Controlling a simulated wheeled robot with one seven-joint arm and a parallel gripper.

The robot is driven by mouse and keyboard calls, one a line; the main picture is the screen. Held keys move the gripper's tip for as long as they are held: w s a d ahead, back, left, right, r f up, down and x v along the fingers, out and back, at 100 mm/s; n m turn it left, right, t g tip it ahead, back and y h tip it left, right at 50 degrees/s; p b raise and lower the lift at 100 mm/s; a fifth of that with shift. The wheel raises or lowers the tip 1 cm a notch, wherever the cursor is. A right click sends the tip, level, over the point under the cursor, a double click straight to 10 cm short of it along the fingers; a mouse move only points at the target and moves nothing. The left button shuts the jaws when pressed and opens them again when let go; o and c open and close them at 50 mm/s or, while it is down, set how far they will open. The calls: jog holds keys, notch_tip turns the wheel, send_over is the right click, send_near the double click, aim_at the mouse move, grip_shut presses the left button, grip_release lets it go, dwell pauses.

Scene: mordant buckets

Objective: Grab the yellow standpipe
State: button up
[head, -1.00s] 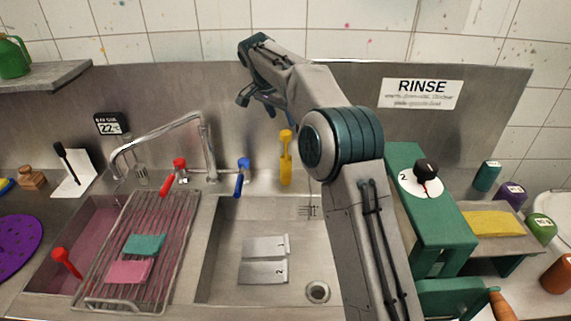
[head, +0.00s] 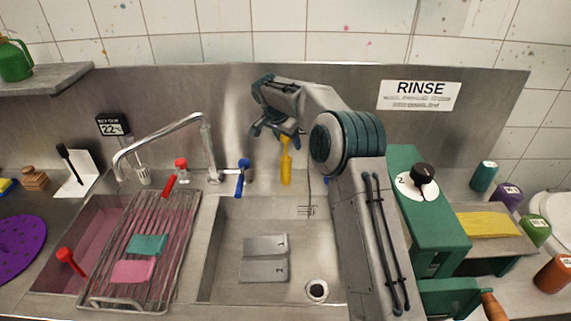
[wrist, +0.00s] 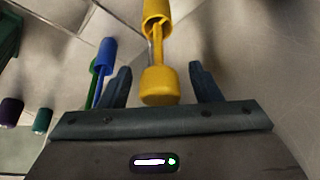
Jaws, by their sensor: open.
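The yellow standpipe (head: 286,168) stands upright at the back of the sink, against the steel backsplash, right of the blue-handled tap. My gripper (head: 273,132) is just above its top in the head view, and my arm hides part of the area behind. In the wrist view the yellow standpipe (wrist: 160,62) lies between the two dark fingers of my gripper (wrist: 160,82). The fingers are open, with a visible gap on each side of the rounded yellow end.
The blue-handled tap (head: 242,176) stands close on the left, with the curved faucet (head: 160,136) and red-handled tap (head: 174,176) beyond it. A green machine (head: 432,215) stands at the right.

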grip_shut()
jog(key=shift+r, duration=0.1)
